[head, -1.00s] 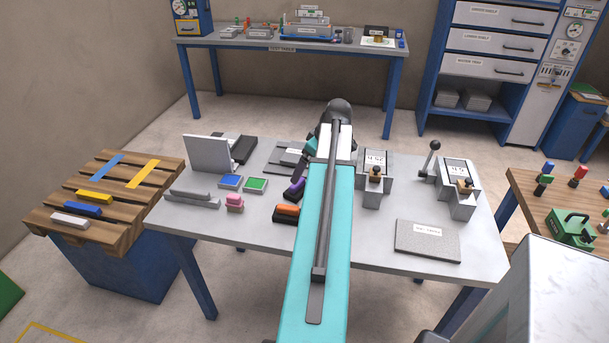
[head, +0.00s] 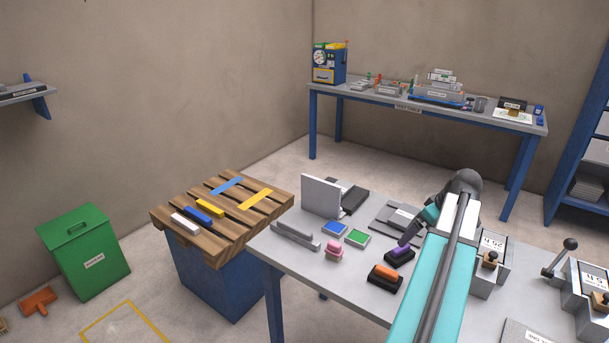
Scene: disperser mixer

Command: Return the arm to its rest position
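My arm reaches up from the bottom right over the grey worktable (head: 345,283). Its teal and white link ends at a dark elbow joint, and a teal wrist part bends down to the left. My gripper (head: 407,233) appears as a small dark shape at the end of the wrist, close to the purple-topped stamp (head: 400,253). The fingers are too small and partly hidden to tell whether they are open or shut, or whether they touch the stamp.
The worktable holds an orange-topped stamp (head: 386,278), a pink stamp (head: 334,251), blue (head: 334,230) and green (head: 357,237) pads, an upright pale panel (head: 321,196) and lever devices (head: 488,262). A slatted pallet (head: 262,217) stands left. Floor near the green bin (head: 85,255) is partly clear.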

